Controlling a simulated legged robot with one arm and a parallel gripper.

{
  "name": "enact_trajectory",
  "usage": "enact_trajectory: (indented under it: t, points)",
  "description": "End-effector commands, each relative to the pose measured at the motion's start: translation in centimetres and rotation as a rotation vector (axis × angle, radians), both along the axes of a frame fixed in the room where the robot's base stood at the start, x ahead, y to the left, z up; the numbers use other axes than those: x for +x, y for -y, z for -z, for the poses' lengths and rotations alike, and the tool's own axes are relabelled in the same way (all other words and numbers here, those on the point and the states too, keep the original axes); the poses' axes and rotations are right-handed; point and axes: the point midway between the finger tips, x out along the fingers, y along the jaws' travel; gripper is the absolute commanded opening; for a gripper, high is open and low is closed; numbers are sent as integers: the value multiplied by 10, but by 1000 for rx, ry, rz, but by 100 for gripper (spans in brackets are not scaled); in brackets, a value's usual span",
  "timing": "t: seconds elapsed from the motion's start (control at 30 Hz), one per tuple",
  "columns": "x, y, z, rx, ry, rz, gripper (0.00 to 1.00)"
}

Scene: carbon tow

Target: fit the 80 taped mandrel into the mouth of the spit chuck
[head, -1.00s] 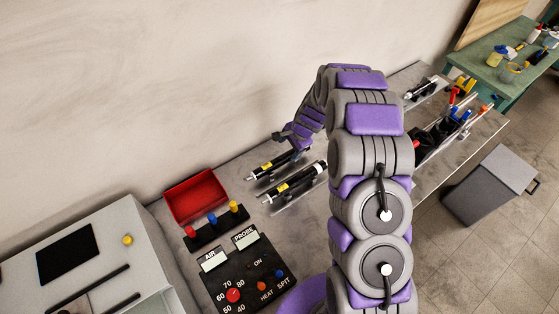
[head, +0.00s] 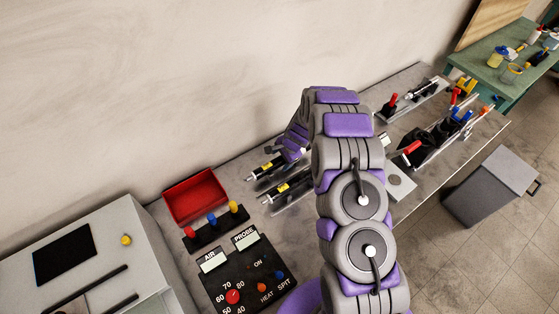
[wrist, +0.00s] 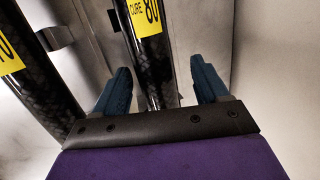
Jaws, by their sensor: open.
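In the wrist view, a black mandrel (wrist: 158,80) with a yellow label reading "CURE 80" runs between the two blue fingers of my gripper (wrist: 160,68). The gripper is open, with a visible gap between each finger and the mandrel. A second black mandrel (wrist: 42,90) with a partly cut-off yellow label lies to the left, outside the fingers. In the head view, my gripper (head: 289,150) is over the rear of two labelled mandrels on the bench; their labels are too small to read there. I cannot tell for sure which part is the spit chuck.
A red tray (head: 195,196), a row of coloured knobs (head: 216,228) and a control panel (head: 245,275) stand left of the mandrels. A red-handled device (head: 390,104) and a black tool holder (head: 432,143) are at the right. A grey bin (head: 490,187) stands beside the bench.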

Motion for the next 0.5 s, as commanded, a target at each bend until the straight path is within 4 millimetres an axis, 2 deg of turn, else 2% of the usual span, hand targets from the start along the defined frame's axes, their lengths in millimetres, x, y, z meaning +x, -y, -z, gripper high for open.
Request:
enact_trajectory:
  t: [0.07,0.5]
  points:
    - [0,2,-1,2,0,2,73]
    - [-1,-4,1,-6,-2,1,31]
